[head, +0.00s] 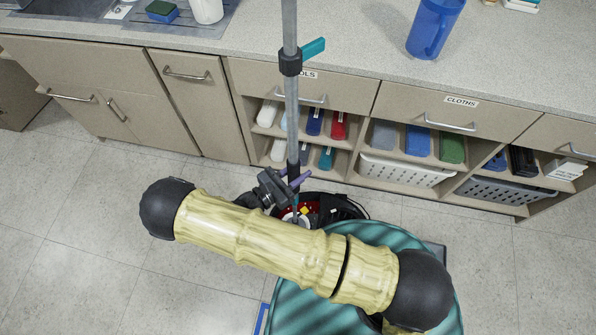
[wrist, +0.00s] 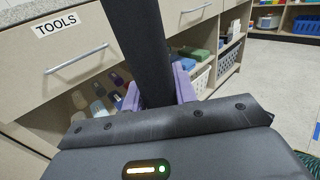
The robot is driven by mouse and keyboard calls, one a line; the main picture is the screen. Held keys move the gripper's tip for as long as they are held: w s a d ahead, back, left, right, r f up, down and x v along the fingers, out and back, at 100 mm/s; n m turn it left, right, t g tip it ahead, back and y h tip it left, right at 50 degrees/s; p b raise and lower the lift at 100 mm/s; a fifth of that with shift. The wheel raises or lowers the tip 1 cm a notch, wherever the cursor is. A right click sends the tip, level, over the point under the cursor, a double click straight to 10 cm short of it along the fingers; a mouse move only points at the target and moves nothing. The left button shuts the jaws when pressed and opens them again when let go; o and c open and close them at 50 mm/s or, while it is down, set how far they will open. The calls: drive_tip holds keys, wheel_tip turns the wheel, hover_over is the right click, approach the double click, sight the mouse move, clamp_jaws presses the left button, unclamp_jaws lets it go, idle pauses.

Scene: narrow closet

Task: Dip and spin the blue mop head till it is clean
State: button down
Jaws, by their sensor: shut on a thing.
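The mop's grey pole (head: 291,110) stands nearly upright, with a black collar and teal lever (head: 313,48) high on it. My gripper (head: 293,178) has its purple fingers shut around the dark lower grip of the pole. The wrist view shows this dark grip (wrist: 138,45) between both fingers (wrist: 158,92). The pole runs down into a black bucket (head: 350,208), with red, white and yellow parts showing inside. My arm covers the bucket's front. The blue mop head is not visible, so its cleanness cannot be told.
A long counter (head: 345,62) with drawers and open cubbies runs behind the bucket. A blue pitcher (head: 432,28) stands on it. A white basket (head: 405,171) is in the lower shelf. The tiled floor (head: 75,245) at left is clear.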

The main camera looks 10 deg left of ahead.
sight(289, 151)
wheel_tip(289, 151, up, 14)
drive_tip(key=p, duration=1)
drive_tip(key=shift+r+p, duration=0.25)
drive_tip(key=shift+p, duration=0.05)
drive_tip(key=shift+f, duration=0.1)
drive_tip(key=c, duration=1.7)
unclamp_jaws()
clamp_jaws()
